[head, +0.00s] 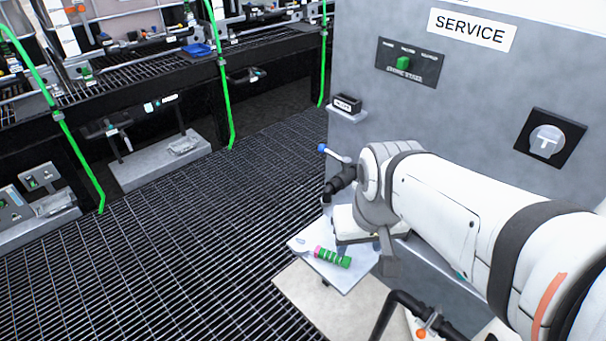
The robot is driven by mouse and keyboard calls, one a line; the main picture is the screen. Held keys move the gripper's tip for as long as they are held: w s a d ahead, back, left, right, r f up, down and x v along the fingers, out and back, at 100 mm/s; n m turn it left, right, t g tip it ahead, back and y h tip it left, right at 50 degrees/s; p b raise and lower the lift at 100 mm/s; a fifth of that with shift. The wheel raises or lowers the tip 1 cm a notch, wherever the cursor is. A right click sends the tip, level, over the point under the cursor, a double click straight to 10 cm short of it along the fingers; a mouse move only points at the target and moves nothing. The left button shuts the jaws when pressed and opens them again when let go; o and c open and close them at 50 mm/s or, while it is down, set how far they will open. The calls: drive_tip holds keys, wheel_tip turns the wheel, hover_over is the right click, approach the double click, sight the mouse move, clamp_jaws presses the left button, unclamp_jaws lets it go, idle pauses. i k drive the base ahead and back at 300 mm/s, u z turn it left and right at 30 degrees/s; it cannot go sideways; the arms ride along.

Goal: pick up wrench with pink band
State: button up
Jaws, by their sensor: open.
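The wrench (333,258) lies on a small light-grey shelf plate (355,279) in the head view. It has a green ribbed handle, a pink band near its left end and a pale metal head at the left. My gripper (358,243) is just above and behind the handle, pointing down, open. It appears apart from the wrench. My own wrist partly hides the fingertips, so the exact gap to the handle cannot be told.
A grey service cabinet (455,120) stands right behind the plate, with a small ledge holding a black block (347,103). A blue-tipped lever (334,152) sits close to my wrist. Grated floor (210,240) lies open at left. Green hoses (222,90) hang along the far bench.

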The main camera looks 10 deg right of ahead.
sight(331, 256)
drive_tip(key=z, duration=1.75)
drive_tip(key=k, duration=1.3)
drive_tip(key=u, duration=1.1)
drive_tip(key=i, duration=1.35)
